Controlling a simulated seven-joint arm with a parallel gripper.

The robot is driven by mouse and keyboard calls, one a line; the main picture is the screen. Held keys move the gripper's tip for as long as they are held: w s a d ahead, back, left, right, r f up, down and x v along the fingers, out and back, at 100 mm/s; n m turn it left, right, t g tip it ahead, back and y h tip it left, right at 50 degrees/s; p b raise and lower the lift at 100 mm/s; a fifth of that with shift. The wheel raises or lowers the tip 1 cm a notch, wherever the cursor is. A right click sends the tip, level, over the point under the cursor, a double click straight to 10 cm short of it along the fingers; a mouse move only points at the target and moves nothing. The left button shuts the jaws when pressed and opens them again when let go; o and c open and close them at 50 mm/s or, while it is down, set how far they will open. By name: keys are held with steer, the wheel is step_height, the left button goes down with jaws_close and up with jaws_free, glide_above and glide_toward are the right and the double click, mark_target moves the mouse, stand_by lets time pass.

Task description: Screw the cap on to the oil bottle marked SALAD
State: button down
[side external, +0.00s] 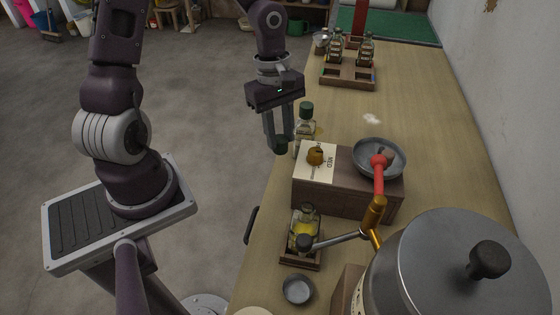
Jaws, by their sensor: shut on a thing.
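My gripper (280,142) hangs at the table's left edge, shut on a dark green cap (280,146). The cap is at the fingertips, left of a clear bottle (305,137) that wears its own dark green cap (306,109). A second bottle (304,233) with yellow oil stands in a small wooden holder (302,264) nearer the camera; its neck shows no green cap. A dark spout end (304,243) covers part of it in this view. No SALAD marking is readable, so I cannot tell which bottle bears it.
A wooden block (345,190) carries a card reading MED (325,168), a brown knob-like piece (316,156) and a metal bowl (380,148). A large lidded pot (440,265) fills the lower right. A wooden tray (348,83) holds bottles at the back.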

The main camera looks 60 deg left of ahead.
mark_target(280, 138)
step_height(280, 138, up, 15)
steer(key=s+d, duration=0.3)
steer(key=d, duration=0.6)
steer(key=s+d, duration=0.3)
steer(key=d, duration=0.6)
steer(key=shift+w+a+f, duration=0.1)
steer(key=shift+w+f, duration=0.05)
steer(key=shift+f, duration=5.05)
steer(key=c, duration=2)
jaws_free()
jaws_close()
steer(key=shift+f, duration=1.3)
